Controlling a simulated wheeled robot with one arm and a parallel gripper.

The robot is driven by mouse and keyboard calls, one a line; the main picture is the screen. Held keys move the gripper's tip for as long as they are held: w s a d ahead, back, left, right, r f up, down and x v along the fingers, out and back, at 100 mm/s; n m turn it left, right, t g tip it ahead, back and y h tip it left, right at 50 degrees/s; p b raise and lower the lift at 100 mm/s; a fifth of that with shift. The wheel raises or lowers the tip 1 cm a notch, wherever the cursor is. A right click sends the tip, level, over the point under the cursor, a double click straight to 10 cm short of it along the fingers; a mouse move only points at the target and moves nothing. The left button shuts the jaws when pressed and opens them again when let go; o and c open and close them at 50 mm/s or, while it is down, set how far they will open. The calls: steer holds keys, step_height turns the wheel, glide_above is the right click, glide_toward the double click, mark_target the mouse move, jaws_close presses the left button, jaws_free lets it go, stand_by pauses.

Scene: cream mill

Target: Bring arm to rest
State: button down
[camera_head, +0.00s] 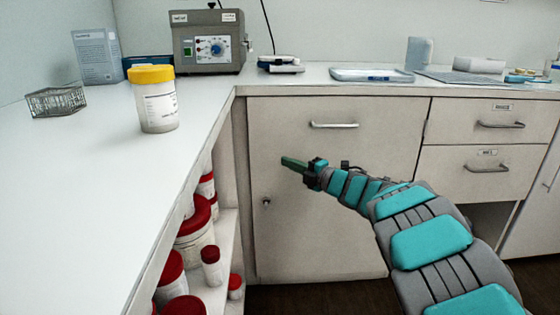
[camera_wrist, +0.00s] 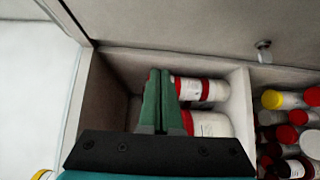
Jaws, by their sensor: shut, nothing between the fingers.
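My arm, teal and grey, reaches from the lower right of the head view toward the cabinet front. My gripper (camera_head: 292,163) is at its end, in front of the cabinet door (camera_head: 330,215) and right of the open shelf. Its green fingers are shut and empty. In the wrist view the gripper (camera_wrist: 161,85) also shows, with its fingers together over the shelf compartment. White jars with red bands (camera_wrist: 200,90) show beyond and beside the fingers. I cannot tell how far the fingertips are from them.
A yellow-lidded jar (camera_head: 153,100) stands on the left counter (camera_head: 80,170), near a wire basket (camera_head: 56,102) and a grey instrument (camera_head: 208,42). Red-lidded jars (camera_head: 194,236) fill the shelf below. A tray (camera_head: 372,75) lies on the back counter. A door handle (camera_head: 334,125) protrudes.

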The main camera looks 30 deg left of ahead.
steer(key=shift+s+d, duration=0.15)
steer(key=shift+d, duration=0.25)
